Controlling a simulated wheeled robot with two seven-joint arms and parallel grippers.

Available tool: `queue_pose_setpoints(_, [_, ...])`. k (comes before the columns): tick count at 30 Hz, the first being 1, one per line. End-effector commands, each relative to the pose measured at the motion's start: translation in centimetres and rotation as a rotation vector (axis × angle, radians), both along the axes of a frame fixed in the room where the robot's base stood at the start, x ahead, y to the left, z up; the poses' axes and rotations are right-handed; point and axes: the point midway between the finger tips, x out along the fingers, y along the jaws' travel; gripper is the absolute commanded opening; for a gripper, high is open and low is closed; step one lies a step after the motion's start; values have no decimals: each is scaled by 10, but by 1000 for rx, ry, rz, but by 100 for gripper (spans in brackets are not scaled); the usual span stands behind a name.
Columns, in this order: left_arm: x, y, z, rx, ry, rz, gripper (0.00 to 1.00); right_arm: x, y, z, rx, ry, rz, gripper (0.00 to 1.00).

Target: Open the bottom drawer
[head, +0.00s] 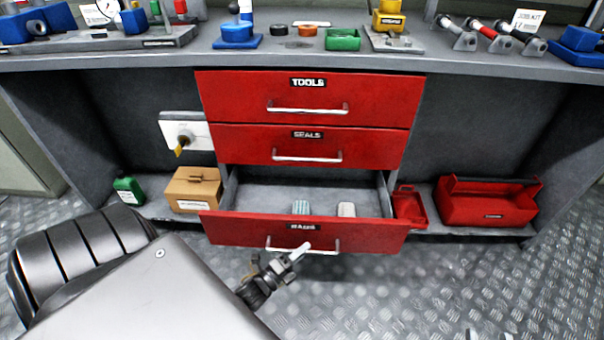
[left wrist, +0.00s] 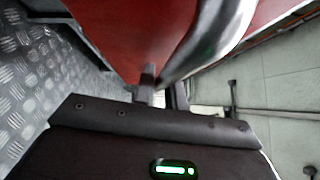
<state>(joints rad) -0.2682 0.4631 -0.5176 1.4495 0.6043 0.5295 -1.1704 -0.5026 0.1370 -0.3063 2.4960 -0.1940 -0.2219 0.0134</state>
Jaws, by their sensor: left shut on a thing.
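The red bottom drawer (head: 235,228), labelled RAGS, is pulled out from the cabinet, so its grey inside shows. Two rolled cloths, one teal and white (head: 301,207) and one pale (head: 346,210), lie in it. My left gripper (head: 292,256) is at the silver handle (head: 325,248) of this drawer and is shut on it. In the left wrist view the handle (left wrist: 212,40) runs up from the fingers (left wrist: 163,90) in front of the red drawer front. Two pale tips of my right gripper (head: 489,335) show apart at the bottom edge; the rest is out of frame.
The TOOLS drawer (head: 240,97) and SEALS drawer (head: 240,143) above are shut. A red toolbox (head: 487,205) and small red tray (head: 410,207) stand right of the drawer. A cardboard box (head: 194,190) and green bottle (head: 128,190) stand left. Metal floor in front is clear.

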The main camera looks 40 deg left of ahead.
Motion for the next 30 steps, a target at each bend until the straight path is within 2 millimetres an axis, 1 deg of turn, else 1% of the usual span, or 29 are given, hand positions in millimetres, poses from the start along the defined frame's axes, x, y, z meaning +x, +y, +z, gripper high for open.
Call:
queue_pose_setpoints(6, [0, 0, -1, 0, 2, 0, 0, 0, 0, 0, 1, -1, -1, 36])
queue_pose_setpoints(7, [0, 0, -1, 0, 2, 0, 14, 0, 0, 0, 1, -1, -1, 36])
queue_pose_setpoints(9, [0, 0, -1, 0, 2, 0, 23, 0, 0, 0, 1, -1, -1, 36])
queue_pose_setpoints(12, [0, 0, -1, 0, 1, 0, 34, 0, 0, 0, 1, -2, -1, 36])
queue_pose_setpoints(19, [0, 0, 0, 0, 1, 0, 34, 0, 0, 0, 1, -2, 0, 36])
queue_pose_setpoints(22, [-4, 1, -1, 0, 2, 0, 34, 0, 0, 1, 1, 1, -1, 36])
queue_pose_setpoints(26, [-22, 4, -3, 0, 4, 2, 34, 3, -3, -5, -18, 35, -13, 36])
queue_pose_setpoints(30, [-50, 8, -7, 0, 5, 1, 34, 6, -9, -16, -49, 95, -34, 36])
